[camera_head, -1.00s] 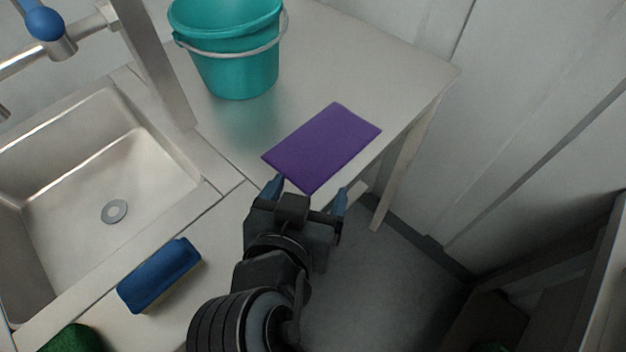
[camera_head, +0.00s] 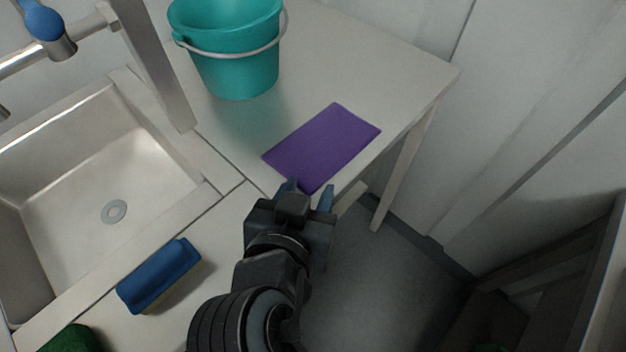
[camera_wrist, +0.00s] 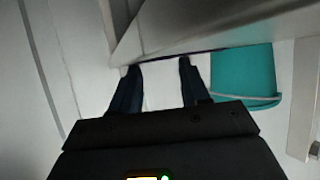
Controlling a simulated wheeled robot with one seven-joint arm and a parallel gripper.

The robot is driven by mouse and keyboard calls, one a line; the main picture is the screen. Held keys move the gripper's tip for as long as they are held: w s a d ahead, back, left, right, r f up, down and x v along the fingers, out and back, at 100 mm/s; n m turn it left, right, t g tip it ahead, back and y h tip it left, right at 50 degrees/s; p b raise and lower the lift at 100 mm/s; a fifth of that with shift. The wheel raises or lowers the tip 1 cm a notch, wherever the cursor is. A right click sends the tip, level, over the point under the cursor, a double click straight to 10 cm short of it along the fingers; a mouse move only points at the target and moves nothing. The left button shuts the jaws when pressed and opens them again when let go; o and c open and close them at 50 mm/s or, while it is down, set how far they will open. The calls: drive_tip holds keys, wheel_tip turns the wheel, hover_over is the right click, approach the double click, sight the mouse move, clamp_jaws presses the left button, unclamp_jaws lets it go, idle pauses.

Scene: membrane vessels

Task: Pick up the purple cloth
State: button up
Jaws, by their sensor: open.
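The purple cloth (camera_head: 322,146) lies flat on the light table, with its near corner close to the table's front edge. In the wrist view only a thin dark purple strip (camera_wrist: 190,52) of it shows, edge-on just past the fingertips. My gripper (camera_head: 311,187) is at the cloth's near corner, by the table's front edge. It also shows in the wrist view (camera_wrist: 158,66), where the two blue fingers are apart with nothing between them. I cannot tell whether the fingers touch the cloth.
A teal bucket (camera_head: 236,65) stands on the table behind the cloth. A metal sink (camera_head: 75,215) is at the left, with a blue sponge or brush (camera_head: 160,274) on the counter before it. A wall is at the right. The floor (camera_head: 385,290) right of my arm is clear.

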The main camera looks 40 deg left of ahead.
drive_tip(key=c, duration=0.6)
drive_tip(key=shift+c, duration=0.4)
drive_tip(key=shift+r+p, duration=0.3)
clamp_jaws()
wheel_tip(320, 180, up, 11)
drive_tip(key=p, duration=0.9)
drive_tip(key=shift+r, duration=0.2)
wheel_tip(320, 180, up, 9)
drive_tip(key=p, duration=0.3)
